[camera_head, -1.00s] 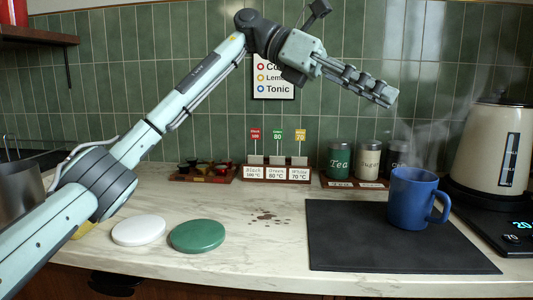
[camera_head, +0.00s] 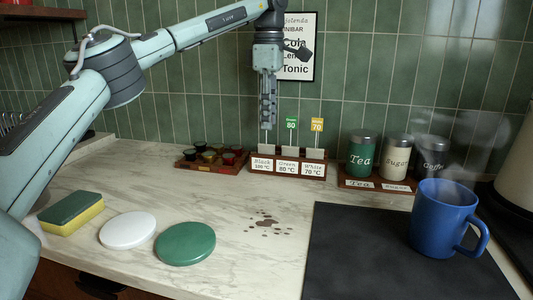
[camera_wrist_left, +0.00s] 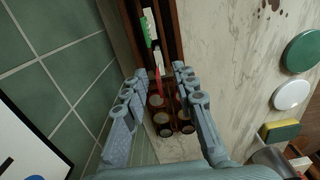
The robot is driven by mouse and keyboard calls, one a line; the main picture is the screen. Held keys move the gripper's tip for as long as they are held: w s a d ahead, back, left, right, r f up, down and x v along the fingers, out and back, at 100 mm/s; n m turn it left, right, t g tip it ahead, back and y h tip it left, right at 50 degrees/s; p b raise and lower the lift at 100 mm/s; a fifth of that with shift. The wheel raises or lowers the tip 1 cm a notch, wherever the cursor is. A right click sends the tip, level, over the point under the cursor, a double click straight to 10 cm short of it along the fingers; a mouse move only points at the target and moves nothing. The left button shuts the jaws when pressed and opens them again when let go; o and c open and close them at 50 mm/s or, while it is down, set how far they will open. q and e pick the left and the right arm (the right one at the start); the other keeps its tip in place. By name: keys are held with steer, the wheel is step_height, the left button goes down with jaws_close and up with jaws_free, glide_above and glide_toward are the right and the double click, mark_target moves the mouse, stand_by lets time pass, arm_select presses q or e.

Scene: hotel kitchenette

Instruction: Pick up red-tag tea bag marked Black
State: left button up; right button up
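The tea rack (camera_head: 288,168) stands against the back wall with slots labelled Black, Green and White. The white bag in the Black slot (camera_head: 263,150) shows, but its red tag is hidden behind my gripper in the head view. In the left wrist view the red tag (camera_wrist_left: 158,62) shows between the fingertips; I cannot tell whether they touch it. My left gripper (camera_head: 267,124) points down just above the Black slot, and its fingers (camera_wrist_left: 160,72) are apart. The green tag (camera_head: 292,124) and yellow tag (camera_head: 317,125) stand to the right. My right gripper is not in view.
A capsule tray (camera_head: 187,166) sits left of the rack, canisters (camera_head: 363,155) to its right. A blue mug (camera_head: 437,222) stands on a dark mat (camera_head: 350,260). A sponge (camera_head: 70,212), white disc (camera_head: 128,230) and green disc (camera_head: 185,243) lie in front. Brown spots mark the counter.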

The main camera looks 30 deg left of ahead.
mark_target(266, 145)
arm_select(q)
steer(key=f, duration=0.4)
steer(key=shift+a+f, duration=0.2)
steer(key=shift+a, duration=0.1)
steer(key=shift+c, duration=0.3)
jaws_close()
